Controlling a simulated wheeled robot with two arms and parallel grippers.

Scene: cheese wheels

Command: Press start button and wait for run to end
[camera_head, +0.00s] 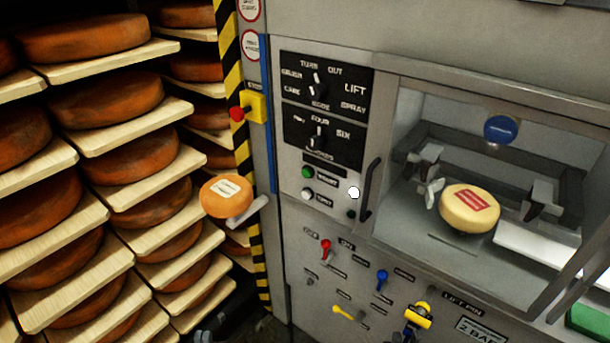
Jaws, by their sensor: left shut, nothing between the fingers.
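The machine's front panel faces me. A green button (308,172) sits on the panel below two black dial plates, with a small label beside it that I read as start. A white button (307,194) is just under it. My left gripper (204,336) shows only in part at the bottom edge, shut and empty, well below and left of the green button. A dark shape at the bottom, under the yellow lift pin handle (418,316), may be my right gripper; its jaws cannot be made out.
A cheese wheel with a red label (470,208) sits in the machine's chamber beneath a blue disc (501,129). An orange cheese (227,196) rests on a pale arm beside the panel. Cheese shelves fill the left. A dark handle (369,187) and several levers project from the panel.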

